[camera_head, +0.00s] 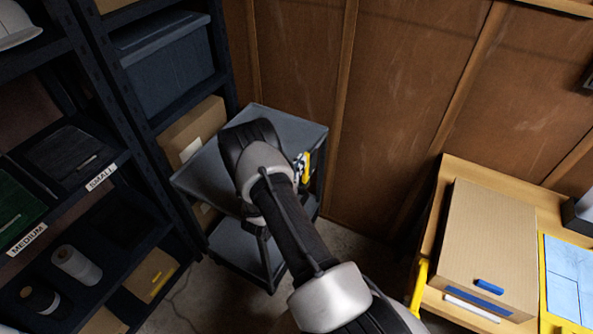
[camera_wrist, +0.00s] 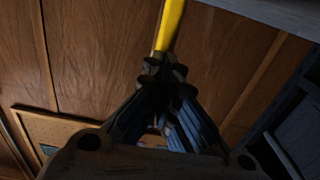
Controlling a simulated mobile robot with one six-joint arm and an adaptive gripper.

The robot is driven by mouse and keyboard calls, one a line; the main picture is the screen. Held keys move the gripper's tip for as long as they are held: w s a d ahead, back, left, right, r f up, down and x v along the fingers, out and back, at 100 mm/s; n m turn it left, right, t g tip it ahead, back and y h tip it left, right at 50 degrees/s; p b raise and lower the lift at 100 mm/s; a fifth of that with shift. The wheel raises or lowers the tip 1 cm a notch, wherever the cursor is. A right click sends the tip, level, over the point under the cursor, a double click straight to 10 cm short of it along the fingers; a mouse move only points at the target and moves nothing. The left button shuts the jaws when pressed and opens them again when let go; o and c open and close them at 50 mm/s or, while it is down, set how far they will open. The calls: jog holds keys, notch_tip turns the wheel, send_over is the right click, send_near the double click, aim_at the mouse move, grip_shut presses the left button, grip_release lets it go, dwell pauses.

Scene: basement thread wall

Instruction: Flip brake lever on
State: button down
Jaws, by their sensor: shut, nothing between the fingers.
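A grey two-tier cart (camera_head: 312,130) stands in the corner by the wooden wall. A small yellow part (camera_head: 304,166), seemingly the brake lever, shows at its right side, partly hidden by my arm. In the wrist view a yellow bar (camera_wrist: 171,25) runs down from the top edge to my fingertips. My gripper (camera_wrist: 165,72) is shut, with its fingertips together at the lower end of that bar. I cannot tell whether they touch it. In the head view my arm hides most of the gripper and the lever's setting is unclear.
A dark shelf rack (camera_head: 105,75) with bins and rolls stands at the left. A wooden bench (camera_head: 425,300) at the right carries a cardboard box (camera_head: 495,235) and has a yellow handle (camera_head: 418,288) at its left side. Bare floor (camera_head: 345,243) lies between cart and bench.

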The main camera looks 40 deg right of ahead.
jog(key=shift+d+r, duration=0.1)
dwell(0.3)
jog(key=w+d+g+y+p, duration=0.2)
jog(key=w+d+y, duration=0.2)
jog(key=d, duration=0.5)
jog(key=shift+d+f+y, duration=0.35)
jog(key=shift+f+y, duration=0.05)
jog(key=shift+y, duration=0.2)
jog(key=shift+d+r, duration=0.1)
jog(key=shift+r, duration=0.05)
dwell(0.5)
